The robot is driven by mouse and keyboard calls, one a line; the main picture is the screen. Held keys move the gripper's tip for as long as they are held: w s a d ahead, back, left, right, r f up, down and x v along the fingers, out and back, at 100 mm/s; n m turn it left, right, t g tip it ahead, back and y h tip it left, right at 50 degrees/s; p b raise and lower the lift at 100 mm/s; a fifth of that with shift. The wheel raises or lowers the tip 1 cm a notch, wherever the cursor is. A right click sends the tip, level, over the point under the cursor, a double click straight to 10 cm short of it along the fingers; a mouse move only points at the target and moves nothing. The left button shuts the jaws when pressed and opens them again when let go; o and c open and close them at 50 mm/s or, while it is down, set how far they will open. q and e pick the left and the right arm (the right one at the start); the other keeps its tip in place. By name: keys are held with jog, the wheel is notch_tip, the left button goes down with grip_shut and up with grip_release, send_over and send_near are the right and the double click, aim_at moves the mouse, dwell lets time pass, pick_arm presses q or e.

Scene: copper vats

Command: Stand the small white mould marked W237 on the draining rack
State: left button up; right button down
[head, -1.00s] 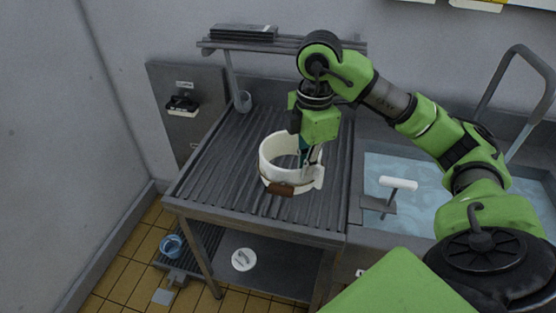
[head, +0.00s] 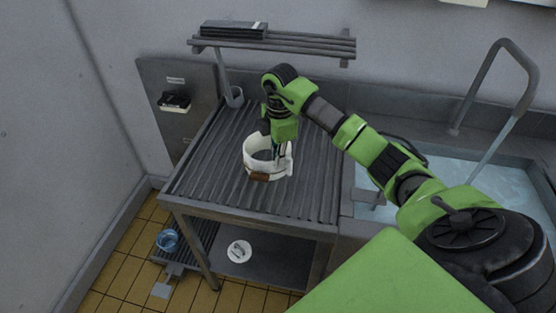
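The small white mould (head: 255,165) is an open ring with a brown patch low on its front. It is upright on or just above the ribbed draining rack (head: 205,170), near its middle; I cannot tell whether its base touches the ribs. My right gripper (head: 276,160) points down at the mould's right wall, its fingers at that wall and partly hidden by it. It appears closed on the wall. I cannot read a W237 marking at this size. My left gripper is not in view.
A sink with water (head: 500,182) and a curved tap (head: 511,85) lie to the right. A wall shelf (head: 310,46) hangs behind the rack. A white disc (head: 239,250) lies on the lower shelf. The rack's front and left are clear.

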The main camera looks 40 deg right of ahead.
jog(key=shift+f, duration=0.7)
jog(key=c, duration=2.2)
grip_release()
jog(key=shift+c, duration=0.2)
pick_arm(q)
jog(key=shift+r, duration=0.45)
pick_arm(e)
notch_tip(320, 180, up, 11)
jog(key=shift+s+b, duration=0.1)
jog(key=shift+b, duration=0.9)
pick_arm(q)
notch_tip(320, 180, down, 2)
pick_arm(e)
jog(key=shift+s+r, duration=0.1)
jog(key=shift+r, duration=0.4)
